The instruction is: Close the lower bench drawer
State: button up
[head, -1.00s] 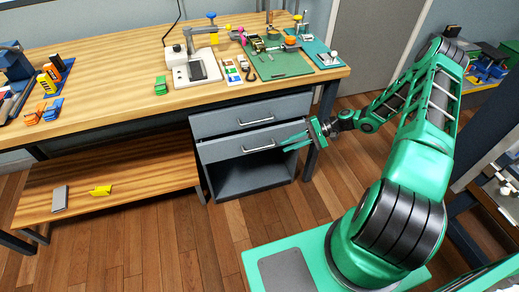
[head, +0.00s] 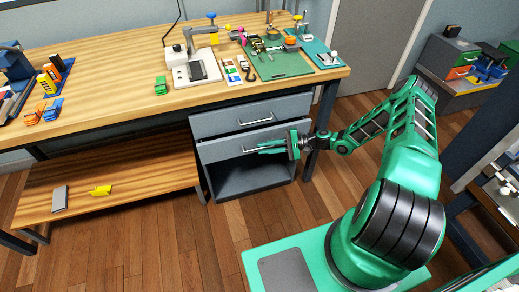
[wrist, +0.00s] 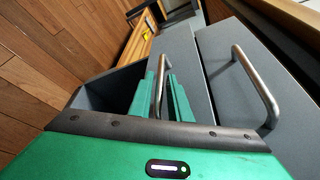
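The lower bench drawer (head: 222,151) has a grey front with a bar handle and sits under the upper drawer (head: 215,123). Its front also shows in the wrist view (wrist: 180,50). I cannot tell clearly how far it stands out from the cabinet. My gripper (head: 262,147) is at the lower drawer's handle. In the wrist view, my gripper's green fingers (wrist: 161,82) lie on either side of the lower handle (wrist: 161,65), with a small gap visible between them. They look open around the bar rather than clamped on it.
An open compartment (head: 250,182) lies below the lower drawer. The upper drawer's handle (wrist: 258,85) is close to my gripper on the right in the wrist view. The wooden bench top (head: 120,75) overhangs the drawers. A low shelf (head: 130,180) is at left; floor in front is clear.

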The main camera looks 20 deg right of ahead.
aim_at(263, 141)
jog(key=shift+x, duration=1.35)
jog(key=shift+c, duration=0.3)
grip_shut()
jog(key=shift+w+d, duration=0.1)
jog(key=shift+w, duration=1.9)
jog(key=shift+o, duration=0.3)
grip_release()
jog(key=shift+r, duration=0.1)
jog(key=v, duration=1)
jog(key=shift+s+d, duration=0.2)
jog(key=shift+d, duration=0.15)
